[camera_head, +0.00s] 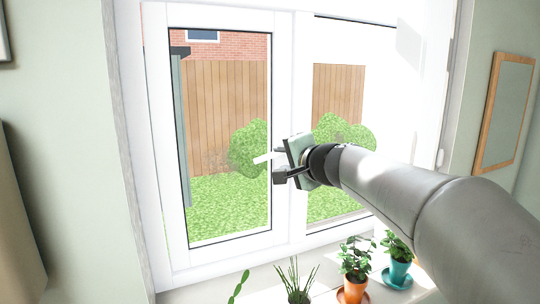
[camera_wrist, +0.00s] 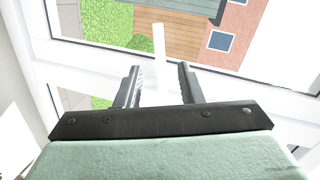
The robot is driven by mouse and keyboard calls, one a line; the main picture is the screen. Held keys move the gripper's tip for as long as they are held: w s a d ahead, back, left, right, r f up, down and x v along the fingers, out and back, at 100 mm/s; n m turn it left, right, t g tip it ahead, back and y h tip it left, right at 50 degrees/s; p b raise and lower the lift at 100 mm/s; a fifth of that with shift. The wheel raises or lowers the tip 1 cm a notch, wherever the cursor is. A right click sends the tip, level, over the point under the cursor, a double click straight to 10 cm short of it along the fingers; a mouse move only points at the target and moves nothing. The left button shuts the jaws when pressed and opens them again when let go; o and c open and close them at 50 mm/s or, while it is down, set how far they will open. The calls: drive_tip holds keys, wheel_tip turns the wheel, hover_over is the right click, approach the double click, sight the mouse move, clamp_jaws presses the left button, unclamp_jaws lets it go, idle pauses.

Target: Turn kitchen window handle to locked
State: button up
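The white window handle (camera_head: 265,158) is on the frame of the left pane. In the head view its lever sticks out to the left, nearly level, and my gripper hides its base. In the wrist view the handle (camera_wrist: 159,45) points up the picture, its free end over the glass. My gripper (camera_head: 277,166) is at the handle with its fingers apart. In the wrist view the lower part of the handle shows between the two dark fingers of my gripper (camera_wrist: 159,80), with a gap on each side. I cannot tell how deep the handle sits between them.
The window frame (camera_head: 283,215) and glass stand close in front of my gripper. Potted plants, one in an orange pot (camera_head: 352,290) and one in a teal pot (camera_head: 398,272), stand on the sill below my arm. A wood-framed mirror (camera_head: 500,110) hangs at the right.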

sight(268, 157)
drive_tip(key=p+x, duration=0.1)
drive_tip(key=x, duration=0.8)
drive_tip(key=shift+w+a+p, duration=0.15)
drive_tip(key=shift+p, duration=0.2)
clamp_jaws()
